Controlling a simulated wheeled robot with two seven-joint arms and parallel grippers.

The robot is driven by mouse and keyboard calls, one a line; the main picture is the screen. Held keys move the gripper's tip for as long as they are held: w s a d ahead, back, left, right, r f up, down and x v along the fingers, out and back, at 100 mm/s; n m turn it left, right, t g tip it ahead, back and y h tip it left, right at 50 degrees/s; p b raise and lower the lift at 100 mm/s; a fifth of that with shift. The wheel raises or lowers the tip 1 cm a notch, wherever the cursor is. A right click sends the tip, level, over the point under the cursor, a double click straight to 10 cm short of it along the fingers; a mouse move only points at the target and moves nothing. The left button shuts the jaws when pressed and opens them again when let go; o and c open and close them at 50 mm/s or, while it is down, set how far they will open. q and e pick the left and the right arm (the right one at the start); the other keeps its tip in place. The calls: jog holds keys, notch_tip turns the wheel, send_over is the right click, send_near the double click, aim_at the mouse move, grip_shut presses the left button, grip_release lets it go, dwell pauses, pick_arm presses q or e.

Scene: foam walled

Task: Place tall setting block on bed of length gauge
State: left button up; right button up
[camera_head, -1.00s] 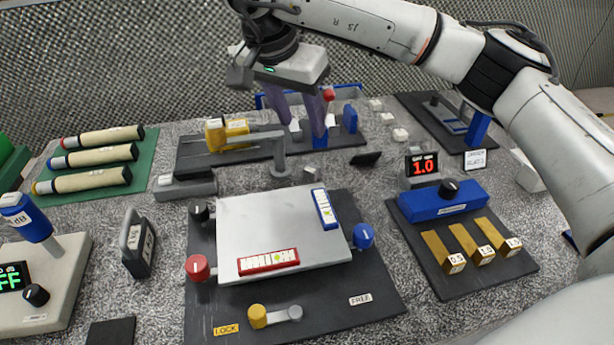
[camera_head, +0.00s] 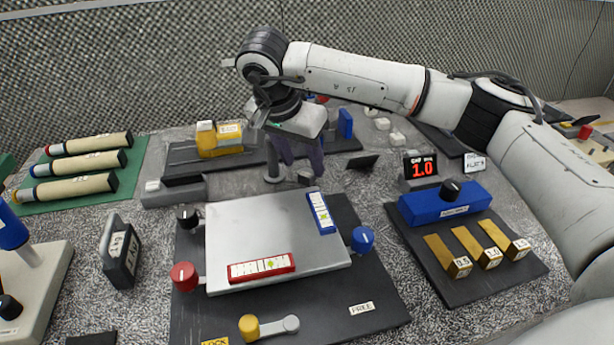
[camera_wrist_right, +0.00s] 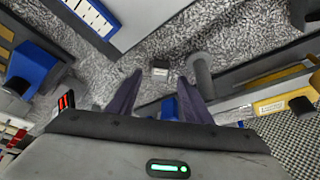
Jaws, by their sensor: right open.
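The length gauge appears to be the long dark bed (camera_head: 183,154) at the back, with a yellow block (camera_head: 220,139) on its left part and blue parts (camera_head: 345,124) at its right. A small grey block with a pale top (camera_wrist_right: 160,71), probably the tall setting block, stands on the table in front of the gauge. In the right wrist view it lies just beyond and between the fingertips; in the head view the fingers partly hide it. My right gripper (camera_head: 301,165) is open, pointing down above it, with its fingers (camera_wrist_right: 160,80) apart and empty. My left gripper is out of view.
A grey post (camera_wrist_right: 201,76) stands close beside the small block. A silver plate (camera_head: 260,235) with red and blue levels lies in front. A black wedge (camera_head: 361,162) and a red 1.0 display (camera_head: 421,167) stand to the right. Small white blocks (camera_head: 382,124) lie behind.

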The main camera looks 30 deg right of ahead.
aim_at(307, 173)
jog(key=x, duration=0.3)
jog(key=shift+d+f, duration=0.1)
jog(key=shift+f, duration=0.1)
grip_shut()
